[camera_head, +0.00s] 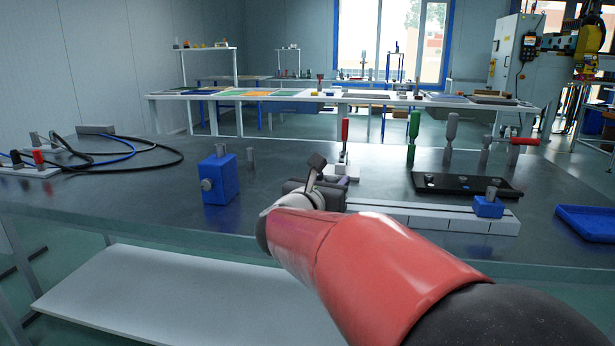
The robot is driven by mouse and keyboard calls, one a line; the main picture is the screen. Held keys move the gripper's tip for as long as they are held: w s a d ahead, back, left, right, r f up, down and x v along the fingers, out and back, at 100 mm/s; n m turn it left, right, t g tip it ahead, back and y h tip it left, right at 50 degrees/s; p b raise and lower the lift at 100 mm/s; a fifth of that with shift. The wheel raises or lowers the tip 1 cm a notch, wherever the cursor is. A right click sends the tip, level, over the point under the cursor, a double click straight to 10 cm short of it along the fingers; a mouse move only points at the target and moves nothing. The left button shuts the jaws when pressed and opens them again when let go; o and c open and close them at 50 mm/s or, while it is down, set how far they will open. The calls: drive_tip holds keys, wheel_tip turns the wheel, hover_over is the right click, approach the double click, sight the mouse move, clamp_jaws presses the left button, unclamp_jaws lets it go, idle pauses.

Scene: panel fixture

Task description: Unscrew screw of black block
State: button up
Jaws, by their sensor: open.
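My red arm reaches in from the lower right. My gripper (316,163) is at its far end, above the middle of the table, and is open. Dark parts around the wrist overlap there, and I cannot clearly tell the black block from the gripper's own parts. The black block and its screw are not clearly seen; they may be hidden behind the wrist.
A pale rail (440,216) carries a small blue block (488,207) at right. Behind it lies a black plate (466,187). Upright handles, red (345,129) and green (414,127), stand behind. A blue tray (588,222) is far right. Cables (140,164) lie left.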

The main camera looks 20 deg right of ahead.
drive_tip(key=shift+w+d, duration=0.45)
drive_tip(key=shift+d, duration=0.05)
drive_tip(key=c, duration=0.9)
drive_tip(key=shift+f+b, duration=0.15)
drive_tip(key=shift+b, duration=0.3)
